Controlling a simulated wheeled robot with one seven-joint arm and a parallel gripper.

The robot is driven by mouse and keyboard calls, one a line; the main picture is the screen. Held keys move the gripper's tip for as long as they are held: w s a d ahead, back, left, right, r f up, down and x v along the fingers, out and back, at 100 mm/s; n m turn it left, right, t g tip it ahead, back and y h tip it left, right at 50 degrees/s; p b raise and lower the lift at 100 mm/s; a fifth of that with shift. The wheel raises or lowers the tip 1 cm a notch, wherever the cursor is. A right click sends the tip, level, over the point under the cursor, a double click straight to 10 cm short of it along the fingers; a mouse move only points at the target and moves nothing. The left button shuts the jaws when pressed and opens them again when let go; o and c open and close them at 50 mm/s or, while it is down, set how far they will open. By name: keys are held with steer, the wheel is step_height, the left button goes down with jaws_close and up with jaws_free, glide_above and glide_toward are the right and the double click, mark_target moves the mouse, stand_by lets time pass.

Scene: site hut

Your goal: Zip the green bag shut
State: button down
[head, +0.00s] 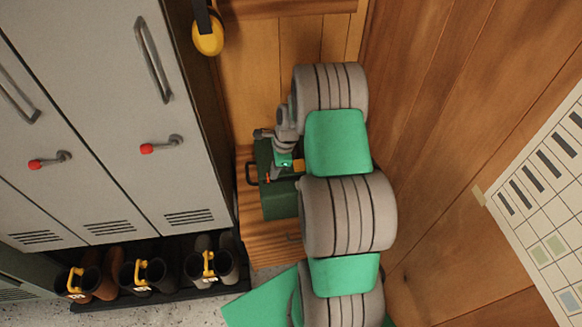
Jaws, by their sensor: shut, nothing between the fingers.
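The green bag (277,205) is dark green and sits on a slatted wooden bench in the head view. A dark carry handle (251,174) sticks out at its left side. A small orange-red piece (268,179) shows on its top and may be the zip pull; I cannot tell. My gripper (284,167) is over the top of the bag, shut and empty. Its fingertips are small and partly hidden, so I cannot tell whether they touch the bag. My arm hides the bag's right part. How far the zip is open is not visible.
Grey lockers (100,110) with red-tipped handles stand at the left. Boots (150,275) with yellow tags sit on a dark rack below. Yellow ear defenders (208,38) hang above the bench (275,252). A wooden wall (450,120) with a chart (550,190) closes the right.

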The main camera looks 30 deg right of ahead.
steer(key=shift+w+a, duration=0.2)
steer(key=shift+a, duration=0.45)
steer(key=w+p+v, duration=0.1)
steer(key=p+v, duration=0.6)
steer(key=v, duration=0.3)
steer(key=shift+s+p, duration=0.3)
steer(key=shift+s, duration=0.2)
steer(key=b, duration=0.8)
glide_toward(281, 181)
steer(key=a+f, duration=0.1)
steer(key=w+a+f, duration=0.1)
steer(key=a+f, duration=0.1)
steer(key=w+a+f, duration=0.1)
steer(key=a, duration=0.1)
steer(key=shift+a+f, duration=0.1)
steer(key=shift+f, duration=0.3)
steer(key=shift+s+d+r, duration=0.1)
steer(key=shift+s+d, duration=0.15)
steer(key=shift+d, duration=0.45)
steer(key=shift+s+d+r, duration=0.1)
steer(key=shift+s+d, duration=0.15)
steer(key=shift+d, duration=0.45)
steer(key=shift+s+d+r, duration=0.1)
steer(key=shift+s+d, duration=0.15)
steer(key=shift+d, duration=0.5)
